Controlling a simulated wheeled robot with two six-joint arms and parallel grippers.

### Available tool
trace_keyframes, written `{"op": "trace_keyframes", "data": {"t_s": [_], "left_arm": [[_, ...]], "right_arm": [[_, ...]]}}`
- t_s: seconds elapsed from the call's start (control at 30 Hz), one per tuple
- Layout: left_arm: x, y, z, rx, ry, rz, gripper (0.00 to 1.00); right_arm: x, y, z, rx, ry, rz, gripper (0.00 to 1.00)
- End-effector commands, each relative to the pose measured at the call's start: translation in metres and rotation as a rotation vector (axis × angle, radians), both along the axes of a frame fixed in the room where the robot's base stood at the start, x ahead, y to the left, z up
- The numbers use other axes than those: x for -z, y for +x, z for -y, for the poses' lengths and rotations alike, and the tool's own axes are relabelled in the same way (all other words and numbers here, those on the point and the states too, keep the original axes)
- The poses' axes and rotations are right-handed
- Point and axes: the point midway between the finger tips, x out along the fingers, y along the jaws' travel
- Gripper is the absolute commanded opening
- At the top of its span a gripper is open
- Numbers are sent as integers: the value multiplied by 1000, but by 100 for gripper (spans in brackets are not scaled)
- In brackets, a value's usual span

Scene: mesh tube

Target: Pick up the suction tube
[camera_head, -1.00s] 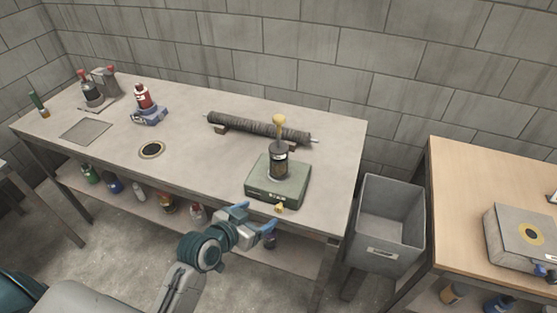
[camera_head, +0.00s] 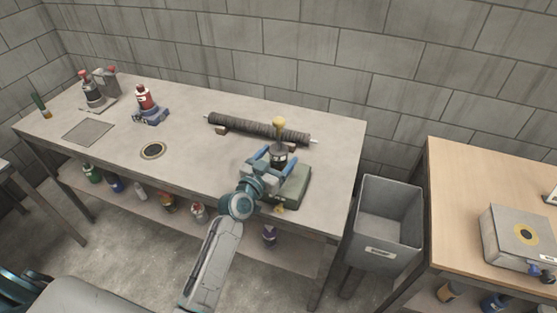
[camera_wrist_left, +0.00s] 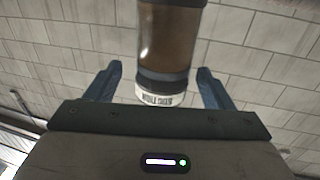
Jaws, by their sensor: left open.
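The suction tube (camera_head: 279,156), as I take it, is a dark upright cylinder with a yellow bulb on top. It stands on a green box-shaped base (camera_head: 297,187) near the bench's right end. My left gripper (camera_head: 277,161) is open, with its blue fingers on either side of the tube in the head view. In the left wrist view the tube (camera_wrist_left: 168,45) shows clear walls, brown inside and a pale labelled band, between the spread fingers (camera_wrist_left: 159,82). Gaps show beside it there. My left arm hides part of the green base. My right gripper is out of view.
A long dark mesh roll (camera_head: 258,127) lies on supports behind the tube. A red bottle on a blue stand (camera_head: 147,107) and a black ring (camera_head: 153,150) are further left.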

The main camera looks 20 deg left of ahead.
Motion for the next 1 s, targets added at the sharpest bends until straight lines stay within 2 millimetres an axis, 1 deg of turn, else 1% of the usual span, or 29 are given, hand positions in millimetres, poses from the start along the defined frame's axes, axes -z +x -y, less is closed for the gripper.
{"op": "trace_keyframes", "data": {"t_s": [0.03,0.2,0.3,0.5,0.53,0.57,0.6,0.67,0.8,1.0], "left_arm": [[-3,9,0,0,-2,1,75],[-1,30,5,0,-2,0,75],[0,35,6,0,-1,0,75],[1,35,6,0,0,0,75],[1,35,6,0,0,0,72],[1,35,6,0,0,0,66],[1,35,6,0,0,0,58],[1,35,6,0,0,0,46],[0,35,6,0,0,1,18],[0,35,6,0,0,0,18]], "right_arm": [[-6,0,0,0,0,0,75],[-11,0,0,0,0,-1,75],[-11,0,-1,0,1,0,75],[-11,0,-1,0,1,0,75],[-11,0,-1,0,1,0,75],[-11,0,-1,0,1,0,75],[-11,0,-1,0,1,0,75],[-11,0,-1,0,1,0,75],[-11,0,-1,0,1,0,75],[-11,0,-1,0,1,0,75]]}}
